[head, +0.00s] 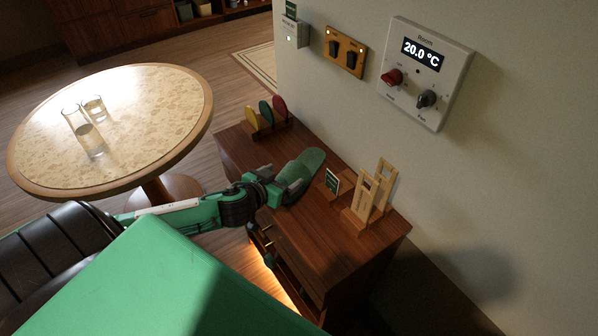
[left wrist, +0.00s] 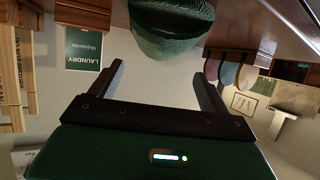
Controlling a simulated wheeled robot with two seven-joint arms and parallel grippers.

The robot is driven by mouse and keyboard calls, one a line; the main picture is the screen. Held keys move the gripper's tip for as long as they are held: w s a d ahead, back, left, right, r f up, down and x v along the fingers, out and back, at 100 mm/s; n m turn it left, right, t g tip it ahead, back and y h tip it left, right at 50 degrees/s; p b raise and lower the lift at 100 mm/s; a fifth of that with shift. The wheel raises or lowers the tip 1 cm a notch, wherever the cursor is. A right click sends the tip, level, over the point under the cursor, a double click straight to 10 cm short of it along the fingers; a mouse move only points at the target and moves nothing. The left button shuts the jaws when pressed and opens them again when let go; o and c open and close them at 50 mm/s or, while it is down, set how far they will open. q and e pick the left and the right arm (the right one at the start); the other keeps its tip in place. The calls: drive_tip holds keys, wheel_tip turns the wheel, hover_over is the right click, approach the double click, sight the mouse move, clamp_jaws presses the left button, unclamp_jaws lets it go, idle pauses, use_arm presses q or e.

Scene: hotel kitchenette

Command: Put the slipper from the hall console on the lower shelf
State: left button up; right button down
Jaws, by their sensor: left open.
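The green slipper (head: 308,166) lies on the top of the wooden hall console (head: 315,238), near its middle. My left gripper (head: 282,188) is at the slipper's near end, low over the console top. In the left wrist view the slipper (left wrist: 172,28) shows at the top, ahead of the two spread fingers (left wrist: 157,72). The gripper is open, with nothing between its fingers; I cannot tell whether it touches the slipper. The lower shelf lies inside the console's lit open front (head: 268,262), mostly hidden by the console top and my body. My right gripper is not in view.
A rack of coloured discs (head: 265,115) stands at the console's far end. A small sign (head: 332,181) and wooden stands (head: 369,195) are right of the slipper, by the wall. A round table (head: 110,125) with glasses is at left. The console's near end is clear.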

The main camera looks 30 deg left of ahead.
sight(297, 165)
use_arm(q)
drive_tip(key=x, duration=0.3)
drive_tip(key=shift+w, duration=0.25)
drive_tip(key=shift+w+f+p, duration=0.1)
drive_tip(key=shift+w+p, duration=0.4)
drive_tip(key=shift+w, duration=0.05)
drive_tip(key=p+x, duration=0.1)
drive_tip(key=x, duration=0.2)
drive_tip(key=shift+w, duration=0.35)
drive_tip(key=shift+w+f, duration=0.2)
drive_tip(key=shift+w, duration=0.15)
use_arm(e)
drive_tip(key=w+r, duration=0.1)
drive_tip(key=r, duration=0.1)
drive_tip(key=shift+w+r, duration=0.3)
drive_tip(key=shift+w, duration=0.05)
use_arm(q)
drive_tip(key=shift+c, duration=0.4)
drive_tip(key=c, duration=1.1)
